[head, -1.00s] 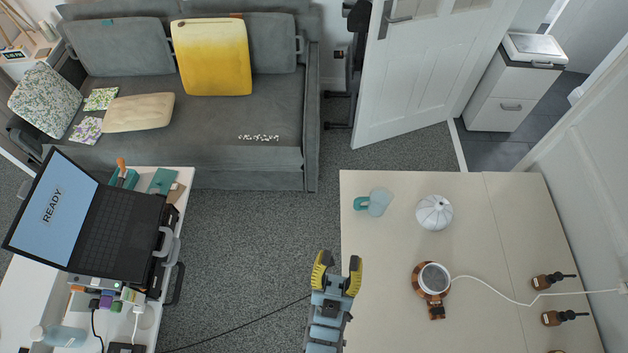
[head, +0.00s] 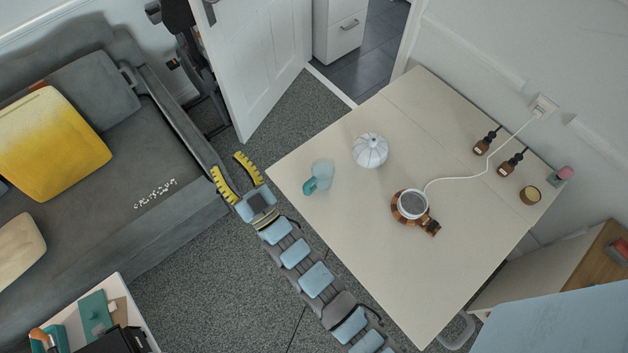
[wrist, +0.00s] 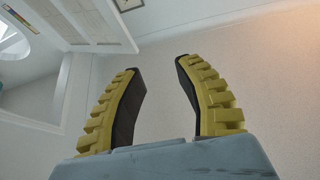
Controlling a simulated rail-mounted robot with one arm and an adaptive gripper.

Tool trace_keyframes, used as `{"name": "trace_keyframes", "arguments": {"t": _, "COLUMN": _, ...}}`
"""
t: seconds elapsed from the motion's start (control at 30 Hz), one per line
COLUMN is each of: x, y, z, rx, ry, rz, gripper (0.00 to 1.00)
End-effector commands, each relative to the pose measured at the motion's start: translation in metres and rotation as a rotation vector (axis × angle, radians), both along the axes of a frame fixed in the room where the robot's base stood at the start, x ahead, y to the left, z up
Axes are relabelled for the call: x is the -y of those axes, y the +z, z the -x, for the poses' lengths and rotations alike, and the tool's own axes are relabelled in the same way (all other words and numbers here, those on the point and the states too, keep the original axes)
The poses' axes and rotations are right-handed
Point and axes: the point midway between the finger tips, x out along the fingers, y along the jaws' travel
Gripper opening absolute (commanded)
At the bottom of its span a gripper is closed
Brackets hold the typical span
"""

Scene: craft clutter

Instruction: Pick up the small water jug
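The small water jug (head: 323,171), pale blue and translucent with a teal handle, stands near the left corner of the cream table (head: 395,265) in the head view. Its handle points down-left. My gripper (head: 227,165), with yellow ridged fingers, is left of the jug and apart from it, past the table's left edge by the sofa arm. The fingers are spread and empty. In the wrist view my gripper (wrist: 157,66) is also open, with only pale wall and a white door beyond; the jug does not show there.
A white ribbed vase (head: 370,150) stands right of the jug. A cup on a brown holder (head: 411,204) has a white cable running to the wall socket (head: 543,105). Dark bottles (head: 487,140) stand farther right. The grey sofa (head: 150,230) is left of my gripper. The table's front is clear.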

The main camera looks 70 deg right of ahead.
Motion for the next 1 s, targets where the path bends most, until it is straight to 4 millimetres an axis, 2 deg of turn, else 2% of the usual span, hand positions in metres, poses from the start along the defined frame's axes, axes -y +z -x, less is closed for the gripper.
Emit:
{"name": "trace_keyframes", "arguments": {"t": 0.03, "x": 0.019, "y": -0.011, "z": 0.007, "rx": -0.046, "ry": -0.029, "rz": -0.021, "gripper": 0.34}}
{"name": "trace_keyframes", "arguments": {"t": 0.2, "x": 0.068, "y": -0.051, "z": 0.026, "rx": -0.224, "ry": -0.090, "rz": -0.127, "gripper": 0.34}}
{"name": "trace_keyframes", "arguments": {"t": 0.43, "x": 0.109, "y": -0.110, "z": 0.067, "rx": -0.470, "ry": -0.138, "rz": -0.277, "gripper": 0.34}}
{"name": "trace_keyframes", "arguments": {"t": 0.67, "x": 0.118, "y": -0.172, "z": 0.120, "rx": -0.723, "ry": -0.148, "rz": -0.433, "gripper": 0.34}}
{"name": "trace_keyframes", "arguments": {"t": 0.83, "x": 0.108, "y": -0.215, "z": 0.161, "rx": -0.902, "ry": -0.136, "rz": -0.543, "gripper": 0.34}}
{"name": "trace_keyframes", "arguments": {"t": 1.0, "x": 0.093, "y": -0.240, "z": 0.189, "rx": -1.024, "ry": -0.120, "rz": -0.614, "gripper": 0.34}}
